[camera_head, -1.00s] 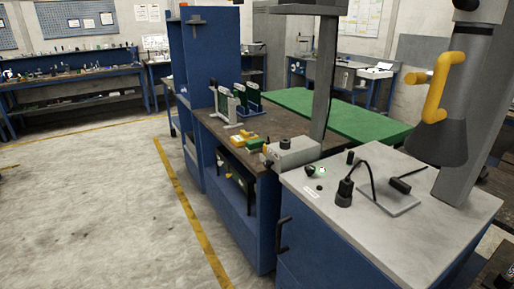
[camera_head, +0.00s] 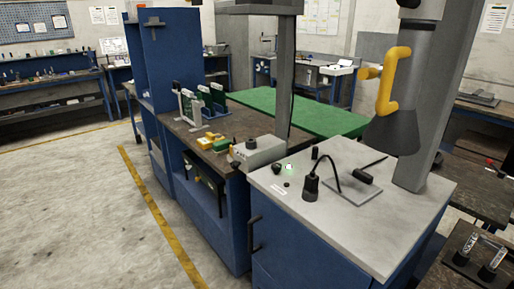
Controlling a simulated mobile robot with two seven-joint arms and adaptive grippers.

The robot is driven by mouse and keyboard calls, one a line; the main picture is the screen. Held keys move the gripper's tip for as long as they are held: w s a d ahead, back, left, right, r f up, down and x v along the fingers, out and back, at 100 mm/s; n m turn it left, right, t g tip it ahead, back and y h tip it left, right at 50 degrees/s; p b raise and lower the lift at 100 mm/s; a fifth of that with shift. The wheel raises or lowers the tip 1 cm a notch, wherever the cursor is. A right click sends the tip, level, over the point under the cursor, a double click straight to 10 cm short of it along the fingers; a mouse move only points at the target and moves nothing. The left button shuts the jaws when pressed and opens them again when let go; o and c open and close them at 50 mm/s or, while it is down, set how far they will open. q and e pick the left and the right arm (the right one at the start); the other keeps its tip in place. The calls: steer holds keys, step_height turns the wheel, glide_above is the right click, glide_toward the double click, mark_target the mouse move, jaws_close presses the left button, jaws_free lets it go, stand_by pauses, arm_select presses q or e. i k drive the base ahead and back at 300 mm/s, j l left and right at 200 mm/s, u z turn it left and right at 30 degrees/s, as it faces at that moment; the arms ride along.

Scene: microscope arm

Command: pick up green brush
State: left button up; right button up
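I cannot make out a green brush for certain. A small green item (camera_head: 222,145) lies among yellow pieces (camera_head: 206,142) on the dark top of the blue workbench (camera_head: 180,130); it is too small to tell what it is. Neither of my grippers shows in the head view.
A blue cabinet (camera_head: 347,240) with a pale top bears a black corded device (camera_head: 311,186). A grey column with a yellow handle (camera_head: 388,80) rises behind it. A green tabletop (camera_head: 300,110) stands beyond. A dark bench (camera_head: 450,272) is at lower right. Floor at left is clear.

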mark_target(220, 148)
steer(key=i+j+z, duration=0.1)
steer(key=z, duration=0.3)
steer(key=j+z, duration=0.55)
steer(key=z, duration=0.25)
steer(key=j+z, duration=0.25)
steer(key=j, duration=0.3)
steer(key=j+z, duration=0.3)
steer(key=j, duration=0.2)
steer(key=k+j+z, duration=0.1)
steer(key=j, duration=0.25)
steer(key=k+j, duration=0.1)
steer(key=j, duration=0.25)
steer(key=k+j+z, duration=0.15)
steer(key=j, duration=0.2)
steer(key=k+j, duration=0.1)
steer(key=j, duration=0.6)
steer(key=k+j, duration=0.15)
steer(key=j, duration=0.2)
